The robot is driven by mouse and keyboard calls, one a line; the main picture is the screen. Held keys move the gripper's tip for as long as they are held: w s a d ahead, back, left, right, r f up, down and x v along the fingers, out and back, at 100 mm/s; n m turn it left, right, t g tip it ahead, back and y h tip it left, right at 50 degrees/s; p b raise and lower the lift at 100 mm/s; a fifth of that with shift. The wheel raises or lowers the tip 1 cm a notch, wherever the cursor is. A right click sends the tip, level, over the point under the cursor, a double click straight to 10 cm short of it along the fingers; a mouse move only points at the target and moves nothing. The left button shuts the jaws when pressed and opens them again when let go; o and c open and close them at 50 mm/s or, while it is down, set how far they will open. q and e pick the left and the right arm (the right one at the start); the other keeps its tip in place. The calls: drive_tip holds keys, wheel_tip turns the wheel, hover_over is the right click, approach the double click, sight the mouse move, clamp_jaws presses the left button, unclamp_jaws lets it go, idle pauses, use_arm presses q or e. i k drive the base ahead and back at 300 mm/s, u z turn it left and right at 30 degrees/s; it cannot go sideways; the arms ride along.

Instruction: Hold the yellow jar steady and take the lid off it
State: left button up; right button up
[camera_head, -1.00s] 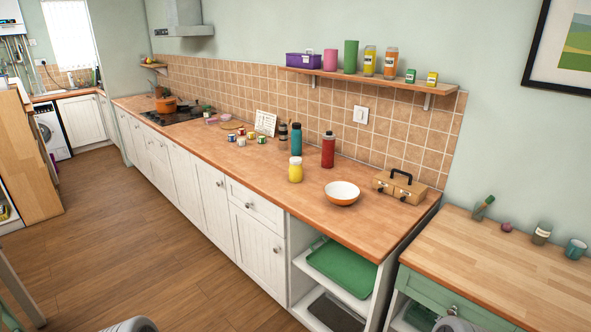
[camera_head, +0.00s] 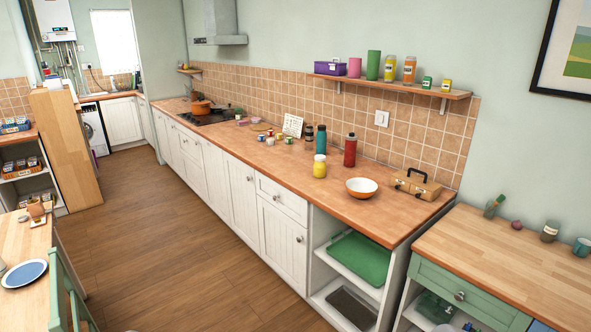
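The yellow jar (camera_head: 319,170) stands upright on the long wooden counter (camera_head: 240,160), near its front edge. Its white lid (camera_head: 320,158) sits on top of it. A teal bottle stands just behind the jar, and a red bottle stands behind it to the right. Neither of my grippers shows in the head view, so nothing is seen touching the jar.
Around the jar are the teal bottle (camera_head: 321,140), the red bottle (camera_head: 350,152), a white-and-orange bowl (camera_head: 361,188) and a wooden case (camera_head: 416,185). Several small tins are to the left. Open floor (camera_head: 190,265) lies before the cabinets. A table (camera_head: 25,285) stands at left.

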sight(320, 169)
drive_tip(key=u, duration=0.75)
drive_tip(key=i, duration=1.6)
drive_tip(key=z, duration=0.65)
drive_tip(key=i, duration=1.05)
drive_tip(key=z, duration=1)
